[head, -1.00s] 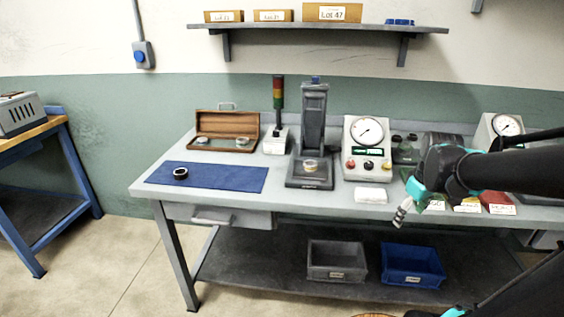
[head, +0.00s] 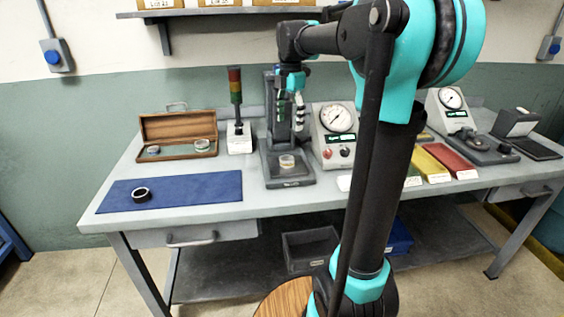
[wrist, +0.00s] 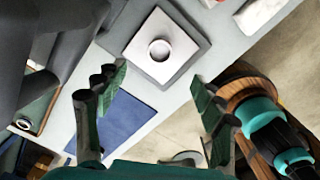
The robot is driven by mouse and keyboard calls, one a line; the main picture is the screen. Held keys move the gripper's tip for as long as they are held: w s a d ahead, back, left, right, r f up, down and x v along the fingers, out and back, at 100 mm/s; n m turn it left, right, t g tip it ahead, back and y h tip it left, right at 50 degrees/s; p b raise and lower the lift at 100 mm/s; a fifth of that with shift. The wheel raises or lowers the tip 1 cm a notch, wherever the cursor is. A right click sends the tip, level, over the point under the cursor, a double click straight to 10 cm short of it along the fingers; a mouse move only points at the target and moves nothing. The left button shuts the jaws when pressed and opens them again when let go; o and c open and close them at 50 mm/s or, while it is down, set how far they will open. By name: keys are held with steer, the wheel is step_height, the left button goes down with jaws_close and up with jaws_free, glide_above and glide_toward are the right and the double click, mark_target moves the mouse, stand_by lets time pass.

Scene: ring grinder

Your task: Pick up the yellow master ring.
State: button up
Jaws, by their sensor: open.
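A small pale ring with a yellowish tint (head: 287,161) lies on the base of the grey column stand (head: 288,181); I take it for the yellow master ring. In the wrist view a ring (wrist: 160,49) sits on the stand's light square plate (wrist: 147,57); its colour looks grey there. My gripper (head: 291,120) is raised above the stand. In the wrist view my gripper (wrist: 158,85) is open and empty, its fingers wide apart, with the ring beyond the fingertips and not touched.
A dark ring (head: 141,194) lies on the blue mat (head: 215,189). An open wooden case (head: 178,126) holds two rings. A signal tower (head: 236,100) stands left of the column and a dial gauge unit (head: 332,122) right of it.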

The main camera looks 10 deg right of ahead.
glide_above(287, 156)
steer(key=s, duration=0.1)
steer(key=f, duration=0.8)
steer(key=shift+s+d+f, duration=0.1)
steer(key=shift+s+d, duration=0.1)
steer(key=shift+d, duration=0.05)
steer(key=f, duration=0.4)
steer(key=shift+s+a+f, duration=0.2)
steer(key=shift+s+a, duration=0.15)
steer(key=shift+a, duration=0.05)
steer(key=shift+f, duration=0.5)
steer(key=c, duration=1.4)
steer(key=shift+c, duration=0.2)
steer(key=shift+r, duration=0.15)
